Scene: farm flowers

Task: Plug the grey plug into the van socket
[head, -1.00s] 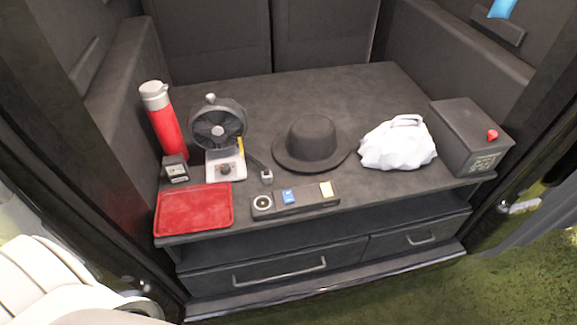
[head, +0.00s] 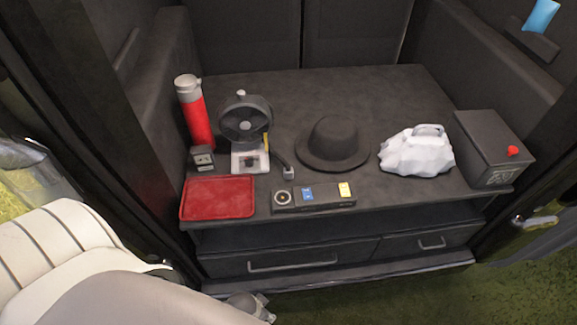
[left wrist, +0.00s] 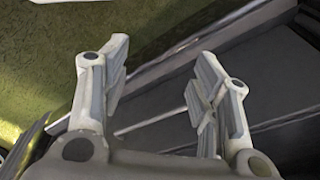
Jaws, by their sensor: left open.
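The grey plug (head: 288,172) lies on the van's dark deck, at the end of a short dark cable beside the fan (head: 245,125). A black socket panel (head: 318,198) sits at the deck's front edge, with a round socket (head: 283,197) at its left end and blue and yellow covers to the right. The plug is behind the panel and apart from it. My left gripper (head: 252,306) is low at the bottom of the head view, in front of the drawers. In the left wrist view it (left wrist: 160,90) is open and empty. My right gripper is not in view.
A red tray (head: 218,197), a small dark box (head: 203,158) and a red flask (head: 194,112) stand on the left. A black hat (head: 332,143), white bag (head: 417,152) and dark case (head: 494,148) are on the right. The back of the deck is clear.

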